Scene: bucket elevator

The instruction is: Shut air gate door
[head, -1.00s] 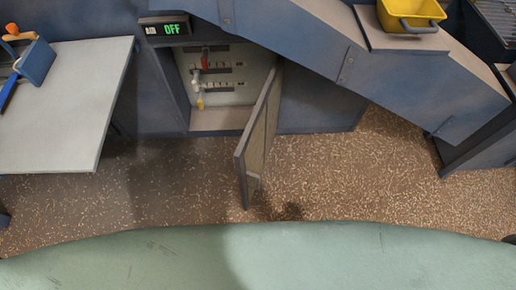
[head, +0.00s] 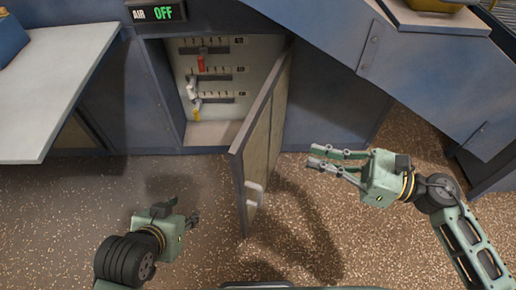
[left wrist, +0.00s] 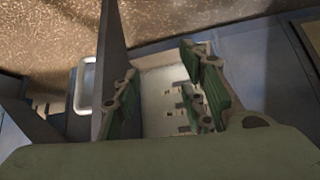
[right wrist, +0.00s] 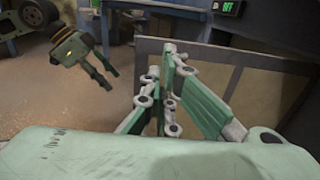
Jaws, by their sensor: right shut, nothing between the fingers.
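The air gate door (head: 262,145) stands wide open, swung out from its cabinet (head: 222,132) toward me. Its pale handle (head: 255,193) is on the right-hand face, near the free edge. The left wrist view shows the door (left wrist: 111,45) edge-on with the handle (left wrist: 87,85) beside it. My left gripper (head: 180,211) is open and empty, low and left of the door. My right gripper (head: 315,157) is shut and empty, right of the door and apart from it in the head view. In the right wrist view its fingers (right wrist: 163,85) overlap the door panel (right wrist: 265,90).
Inside the cabinet are slider levers, one with a red knob (head: 201,64). An air display (head: 157,13) above reads OFF. A grey table (head: 60,90) stands left, and a blue sloping chute (head: 400,75) rises at right. The speckled floor before the door is clear.

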